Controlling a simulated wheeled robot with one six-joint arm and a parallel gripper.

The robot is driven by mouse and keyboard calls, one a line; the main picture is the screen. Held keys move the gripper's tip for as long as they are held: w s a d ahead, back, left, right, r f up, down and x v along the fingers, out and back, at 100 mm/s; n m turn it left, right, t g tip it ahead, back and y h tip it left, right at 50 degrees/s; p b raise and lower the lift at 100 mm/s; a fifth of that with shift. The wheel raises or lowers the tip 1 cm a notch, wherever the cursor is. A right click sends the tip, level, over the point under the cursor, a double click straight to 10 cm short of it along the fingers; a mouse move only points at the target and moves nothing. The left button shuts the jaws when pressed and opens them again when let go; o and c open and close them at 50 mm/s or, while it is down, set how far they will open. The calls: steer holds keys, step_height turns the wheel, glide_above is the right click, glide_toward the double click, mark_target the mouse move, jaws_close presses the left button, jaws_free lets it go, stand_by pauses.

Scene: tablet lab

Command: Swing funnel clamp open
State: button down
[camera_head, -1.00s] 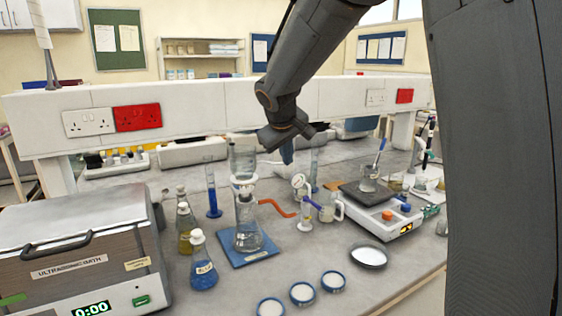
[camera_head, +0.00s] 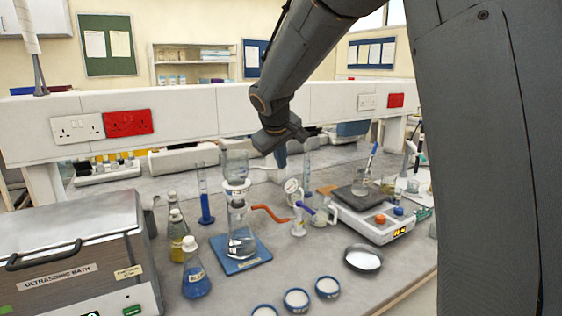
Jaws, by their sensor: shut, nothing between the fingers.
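The filter flask (camera_head: 241,240) stands upright on a blue mat (camera_head: 262,251). A clear glass funnel (camera_head: 235,166) sits on top of it. The funnel clamp (camera_head: 238,188) is at the joint between funnel and flask; it is small, and I cannot tell whether it is shut or open. An orange hose (camera_head: 270,210) runs right from the flask towards a gauge (camera_head: 291,187). My gripper (camera_head: 281,158) hangs to the right of the funnel and appears apart from it. It is shut with nothing held, and my wrist partly hides its fingers.
An ultrasonic bath (camera_head: 75,245) stands at the left. A blue-liquid bottle (camera_head: 195,275) and brown bottles (camera_head: 177,230) stand left of the flask. A balance (camera_head: 372,217) and a round dish (camera_head: 363,260) are at the right. Labelled round dishes (camera_head: 297,299) lie in front.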

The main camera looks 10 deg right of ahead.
steer(key=s+a+r+b, duration=0.1)
steer(key=s+r+b, duration=0.2)
steer(key=s+r, duration=0.5)
steer(key=shift+s+a, duration=0.15)
steer(key=shift+s, duration=0.5)
